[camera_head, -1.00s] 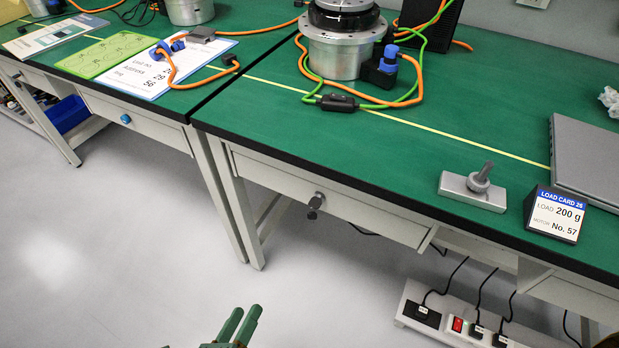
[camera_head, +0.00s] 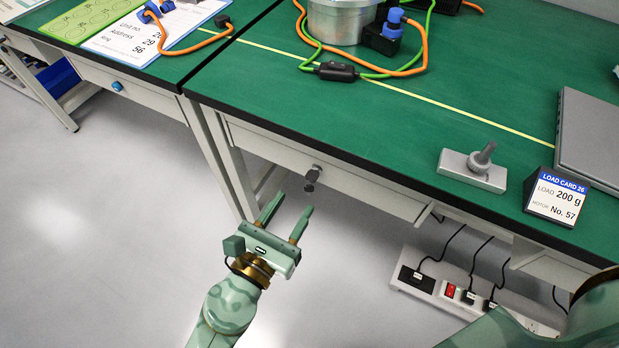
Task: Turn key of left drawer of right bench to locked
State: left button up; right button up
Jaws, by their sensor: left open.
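The left drawer (camera_head: 365,191) of the right bench is closed under the green top. Its key (camera_head: 312,176) sticks out of the lock at the drawer front, a dark grey knob-like head. My left gripper (camera_head: 288,217) is open and empty, just in front of and below the key. Its two green fingers point up toward the drawer and are apart from the key. My right gripper is out of view; only a green part of my right arm (camera_head: 560,325) shows at the bottom right.
The bench top (camera_head: 400,120) overhangs the drawer. A metal block with a lever (camera_head: 473,170) and a load card (camera_head: 556,197) stand near its front edge. A power strip (camera_head: 450,290) with black cables hangs below right. The floor in front is clear.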

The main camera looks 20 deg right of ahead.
pick_arm(q)
jog(key=x, duration=0.7)
jog(key=shift+w+b, duration=0.15)
jog(key=shift+b, duration=0.25)
jog(key=shift+d, duration=0.1)
grip_shut()
pick_arm(e)
jog(key=w+r, duration=0.1)
jog(key=w, duration=0.1)
jog(key=shift+w+d+r, duration=0.1)
jog(key=shift+w+r, duration=0.2)
jog(key=shift+r, duration=0.1)
